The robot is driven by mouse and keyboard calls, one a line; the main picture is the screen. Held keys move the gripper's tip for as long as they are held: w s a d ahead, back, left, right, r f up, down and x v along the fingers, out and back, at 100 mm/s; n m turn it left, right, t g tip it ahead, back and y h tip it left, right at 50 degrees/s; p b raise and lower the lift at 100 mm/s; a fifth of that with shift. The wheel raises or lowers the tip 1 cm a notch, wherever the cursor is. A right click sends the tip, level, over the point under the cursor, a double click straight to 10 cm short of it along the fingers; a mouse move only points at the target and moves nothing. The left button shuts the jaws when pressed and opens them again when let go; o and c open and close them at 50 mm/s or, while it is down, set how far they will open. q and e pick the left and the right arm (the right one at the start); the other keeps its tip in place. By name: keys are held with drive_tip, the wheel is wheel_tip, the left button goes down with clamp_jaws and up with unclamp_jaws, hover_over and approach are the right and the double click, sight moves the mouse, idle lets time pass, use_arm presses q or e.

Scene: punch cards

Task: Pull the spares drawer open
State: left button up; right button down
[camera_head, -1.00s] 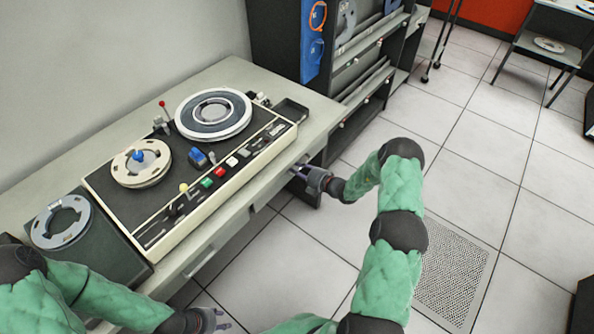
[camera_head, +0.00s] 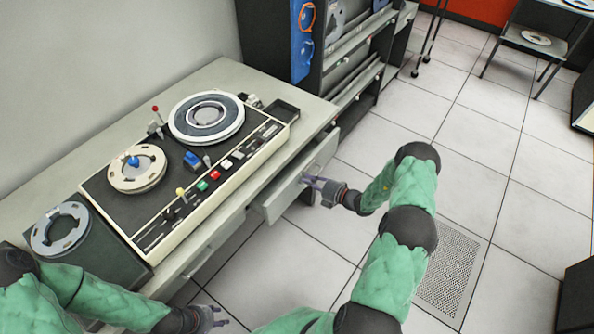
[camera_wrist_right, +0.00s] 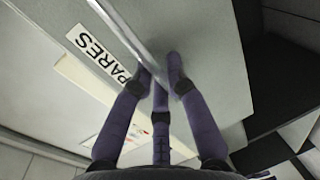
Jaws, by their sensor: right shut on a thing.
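The spares drawer (camera_head: 281,201) is a grey drawer at the right end of the desk front, standing partly out from the desk. In the right wrist view its front (camera_wrist_right: 205,60) carries a white label (camera_wrist_right: 97,52), of which "PARES" can be read, beside a thin metal bar handle (camera_wrist_right: 118,30). My right gripper (camera_head: 310,181) is shut on this handle; its purple fingers (camera_wrist_right: 161,75) close around the bar's near end. My left gripper (camera_head: 221,316) is empty and open, low in front of the desk at the bottom of the head view.
The desk (camera_head: 230,75) holds a tape deck (camera_head: 190,170) with two reels and coloured buttons, with a loose reel (camera_head: 60,229) at left. A dark rack (camera_head: 345,60) stands behind. The tiled floor right of the drawer is clear around a perforated tile (camera_head: 448,270).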

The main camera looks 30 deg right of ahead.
drive_tip(key=f+p+v, duration=0.2)
drive_tip(key=f+v, duration=0.1)
drive_tip(key=v, duration=1.4)
drive_tip(key=shift+s+d+f, duration=0.3)
drive_tip(key=shift+s+f, duration=0.05)
drive_tip(key=shift+s, duration=0.15)
drive_tip(key=c, duration=1.5)
unclamp_jaws()
drive_tip(key=v, duration=1.2)
drive_tip(key=shift+f, duration=0.1)
